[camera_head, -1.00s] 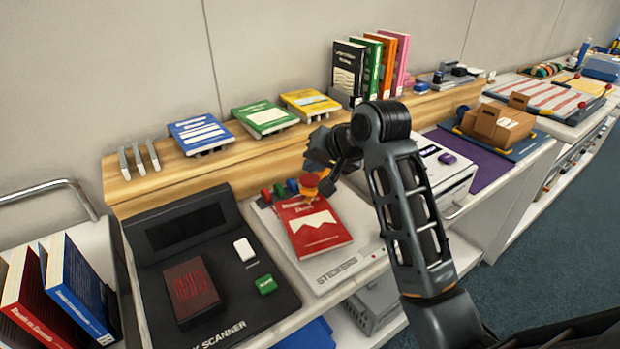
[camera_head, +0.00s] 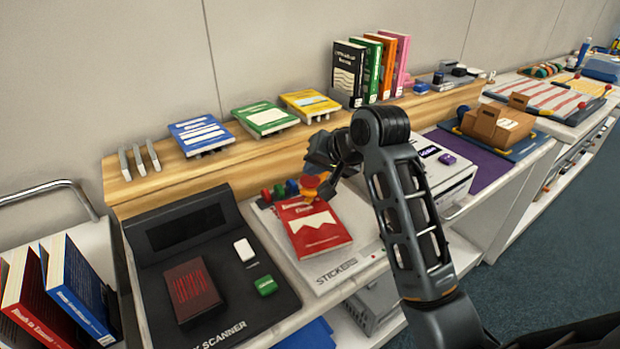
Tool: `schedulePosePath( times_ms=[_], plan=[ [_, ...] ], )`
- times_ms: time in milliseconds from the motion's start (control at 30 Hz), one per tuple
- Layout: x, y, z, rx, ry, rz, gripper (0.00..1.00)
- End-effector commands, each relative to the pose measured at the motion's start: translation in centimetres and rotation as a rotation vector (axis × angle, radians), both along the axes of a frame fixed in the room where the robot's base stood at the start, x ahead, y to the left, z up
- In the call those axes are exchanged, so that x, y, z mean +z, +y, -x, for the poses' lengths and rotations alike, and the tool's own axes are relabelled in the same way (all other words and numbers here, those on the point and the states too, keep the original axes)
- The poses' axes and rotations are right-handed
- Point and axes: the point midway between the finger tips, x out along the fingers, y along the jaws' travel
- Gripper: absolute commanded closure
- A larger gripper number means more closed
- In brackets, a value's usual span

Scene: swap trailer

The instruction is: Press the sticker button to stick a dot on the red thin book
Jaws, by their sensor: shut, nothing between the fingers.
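The red thin book (camera_head: 318,238) lies flat on the white sticker pad (camera_head: 350,264), its cover up with a white shape on it. Behind its far edge are a red button (camera_head: 266,195), a green button (camera_head: 279,190) and a blue button (camera_head: 292,187). An orange button-like piece (camera_head: 310,183) stands to their right, by the book's top edge. My gripper (camera_head: 322,187) is shut and empty, fingers pointing down beside the orange piece. I cannot tell whether they touch, and the arm partly hides this spot. No dot is discernible on the book.
A black scanner (camera_head: 150,280) with a dark red book (camera_head: 192,290) stands to the left. A white printer (camera_head: 458,180) is right of my arm. Behind is a wooden ledge (camera_head: 250,152) with flat books and a rack of upright books (camera_head: 370,72).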

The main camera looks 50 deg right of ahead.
Motion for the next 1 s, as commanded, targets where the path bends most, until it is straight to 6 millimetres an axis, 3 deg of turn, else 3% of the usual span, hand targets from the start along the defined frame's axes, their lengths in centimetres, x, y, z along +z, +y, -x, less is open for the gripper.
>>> schedulePosePath(
  times_ms=[1000],
  plan=[
    [-0.86, 0.01, -0.02, 0.000, 0.000, 0.000, 1.00]
  ],
)
